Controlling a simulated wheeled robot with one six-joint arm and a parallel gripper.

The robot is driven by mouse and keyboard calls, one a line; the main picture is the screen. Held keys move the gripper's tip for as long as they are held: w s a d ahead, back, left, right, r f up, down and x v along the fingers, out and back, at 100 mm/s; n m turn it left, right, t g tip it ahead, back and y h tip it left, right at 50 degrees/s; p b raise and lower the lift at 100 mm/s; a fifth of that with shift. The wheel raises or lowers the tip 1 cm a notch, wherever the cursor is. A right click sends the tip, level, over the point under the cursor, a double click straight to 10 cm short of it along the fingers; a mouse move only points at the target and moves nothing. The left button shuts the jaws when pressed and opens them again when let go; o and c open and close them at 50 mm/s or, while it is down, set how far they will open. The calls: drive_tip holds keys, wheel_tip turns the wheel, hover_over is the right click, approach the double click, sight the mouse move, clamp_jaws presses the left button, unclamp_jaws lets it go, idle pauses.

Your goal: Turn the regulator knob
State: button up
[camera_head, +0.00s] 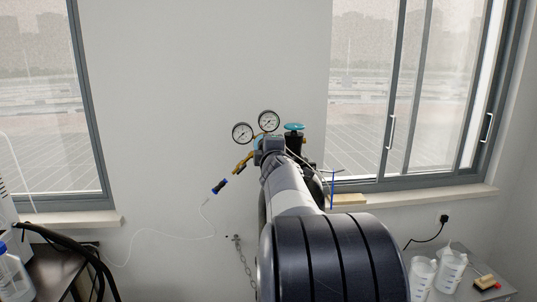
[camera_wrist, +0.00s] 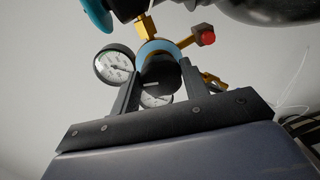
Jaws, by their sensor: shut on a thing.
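The regulator knob (camera_wrist: 160,74) is a dark cylinder with a blue band, seen in the wrist view between my gripper's two fingers. My gripper (camera_wrist: 157,85) is shut on it, one finger on each side. In the wrist view one round white gauge (camera_wrist: 117,66) is left of the knob, and another (camera_wrist: 156,100) shows partly below it. In the head view the two gauges (camera_head: 242,132) stand above and left of my gripper (camera_head: 268,148), and my arm hides the knob and most of the regulator. The brass fitting (camera_head: 243,164) hangs to the left.
A blue valve wheel (camera_head: 294,127) tops the cylinder just right of my gripper. White jugs (camera_head: 450,271) stand on a table at lower right. Windows flank the wall.

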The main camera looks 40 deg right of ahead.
drive_tip(key=shift+n, duration=0.6)
drive_tip(key=o, duration=1)
drive_tip(key=v, duration=1)
drive_tip(key=shift+s+a+p, duration=0.3)
drive_tip(key=shift+s+p, duration=0.05)
drive_tip(key=shift+p, duration=0.1)
